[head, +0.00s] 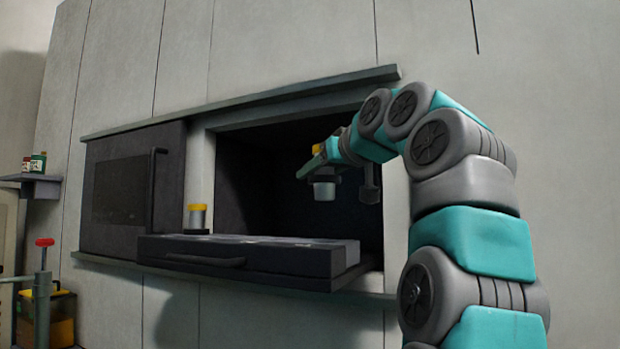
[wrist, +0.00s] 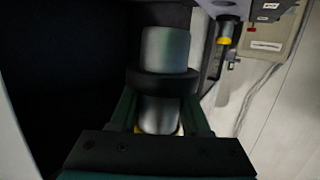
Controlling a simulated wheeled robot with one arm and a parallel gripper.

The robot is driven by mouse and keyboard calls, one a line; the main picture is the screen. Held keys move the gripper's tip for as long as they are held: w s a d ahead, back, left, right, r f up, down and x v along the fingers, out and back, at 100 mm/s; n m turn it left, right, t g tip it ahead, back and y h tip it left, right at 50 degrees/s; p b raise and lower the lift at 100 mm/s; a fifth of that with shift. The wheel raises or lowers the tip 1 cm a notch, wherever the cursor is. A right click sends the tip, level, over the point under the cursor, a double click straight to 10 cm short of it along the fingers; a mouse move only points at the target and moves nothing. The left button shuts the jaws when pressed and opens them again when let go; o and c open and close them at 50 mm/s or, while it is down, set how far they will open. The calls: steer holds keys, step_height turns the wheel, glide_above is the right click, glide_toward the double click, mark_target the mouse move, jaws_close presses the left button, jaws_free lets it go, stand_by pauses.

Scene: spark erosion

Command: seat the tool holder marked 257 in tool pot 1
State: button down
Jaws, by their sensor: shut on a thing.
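My gripper (head: 322,163) is inside the dark cabinet opening, above the pulled-out tray (head: 240,262). It is shut on a grey cylindrical tool holder (head: 324,189), which hangs below the fingers, apart from the tray. In the wrist view the fingers (wrist: 160,112) close around the holder (wrist: 165,50) below its dark collar, with a little yellow at its near end. No number is readable on it, so I cannot tell whether it is 257. Flat pale pieces show along the tray top, but the tool pots and their numbers cannot be made out.
The opening's frame (head: 398,200) is close to my arm. A dark door (head: 130,190) is at left.

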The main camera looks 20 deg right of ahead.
mark_target(334, 181)
step_height(334, 181, down, 10)
steer(key=b, duration=0.9)
steer(key=shift+w+r, duration=0.1)
steer(key=shift+r, duration=0.1)
steer(key=shift+f+b, duration=0.45)
steer(key=shift+b, duration=0.2)
steer(key=shift+c, duration=1.5)
jaws_free()
steer(key=v, duration=0.7)
steer(key=shift+s+d+r, duration=0.1)
steer(key=shift+s+r, duration=0.1)
steer(key=shift+s, duration=0.15)
step_height(334, 181, up, 7)
steer(key=p, duration=0.7)
steer(key=shift+f, duration=0.1)
